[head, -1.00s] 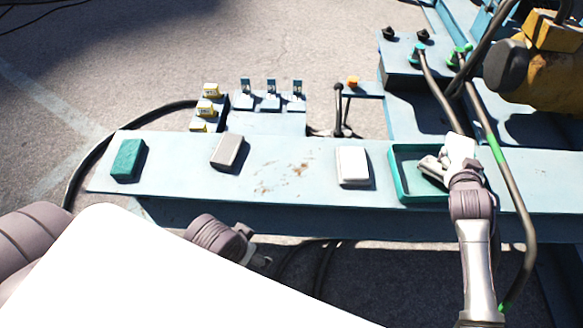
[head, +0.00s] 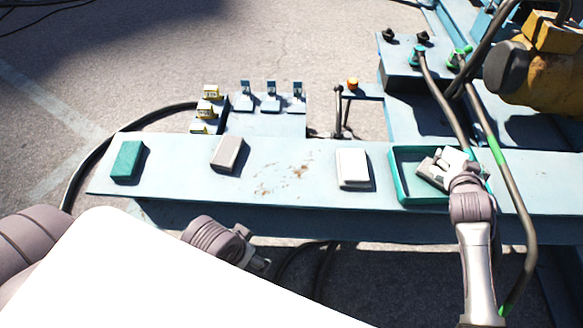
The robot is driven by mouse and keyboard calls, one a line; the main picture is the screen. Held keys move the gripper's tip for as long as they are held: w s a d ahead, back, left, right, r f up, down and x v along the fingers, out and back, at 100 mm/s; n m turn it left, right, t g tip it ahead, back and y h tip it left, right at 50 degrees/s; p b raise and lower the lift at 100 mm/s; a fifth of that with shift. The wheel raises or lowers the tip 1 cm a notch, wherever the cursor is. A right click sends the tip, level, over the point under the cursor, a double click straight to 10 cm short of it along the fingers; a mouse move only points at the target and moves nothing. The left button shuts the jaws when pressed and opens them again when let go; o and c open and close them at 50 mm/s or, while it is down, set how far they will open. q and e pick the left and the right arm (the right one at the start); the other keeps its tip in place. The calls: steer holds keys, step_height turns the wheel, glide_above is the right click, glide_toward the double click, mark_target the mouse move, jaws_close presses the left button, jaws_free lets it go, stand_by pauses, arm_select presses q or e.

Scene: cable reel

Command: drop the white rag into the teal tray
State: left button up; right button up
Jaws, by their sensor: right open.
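A white folded block (head: 352,168), which looks like a rag, lies flat on the pale blue beam. The teal tray (head: 398,178) sits to its right on the beam. My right gripper (head: 440,168) is open over the tray, low and close to it. Pale shapes sit between and around its fingers inside the tray. I cannot tell whether part of these is a white rag or only the gripper itself. My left gripper (head: 258,262) is below the beam's front edge, partly hidden, and its jaws are unclear.
A teal block (head: 127,161) and a grey block (head: 228,154) lie on the beam (head: 190,180) to the left. Switches (head: 271,96) stand behind it. Black cables (head: 511,185) hang past the tray's right side. The beam is free between the grey and white blocks.

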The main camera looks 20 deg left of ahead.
steer(key=v, duration=1.1)
steer(key=shift+s+r, duration=0.15)
steer(key=shift+s, duration=0.25)
